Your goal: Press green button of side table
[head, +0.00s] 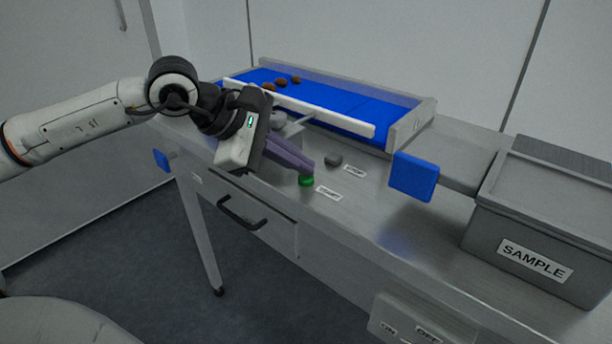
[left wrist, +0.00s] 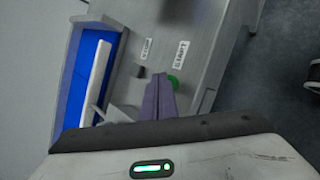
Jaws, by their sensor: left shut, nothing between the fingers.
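The green button (head: 306,181) sits on the grey side table (head: 350,215), near its front edge. My left gripper (head: 308,169) is shut and empty, with its purple fingertips right at the button. In the left wrist view the green button (left wrist: 173,82) shows just beyond the tips of my left gripper (left wrist: 160,80), partly covered by them. I cannot tell whether the fingertips touch the button. My right gripper is in neither view.
A dark knob (head: 333,159) and white labels lie close to the button. Behind stands a blue conveyor (head: 350,112) with several brown dates (head: 282,82). A blue paddle (head: 413,177) and a grey SAMPLE box (head: 530,240) are at the right. A drawer handle (head: 240,213) juts out in front.

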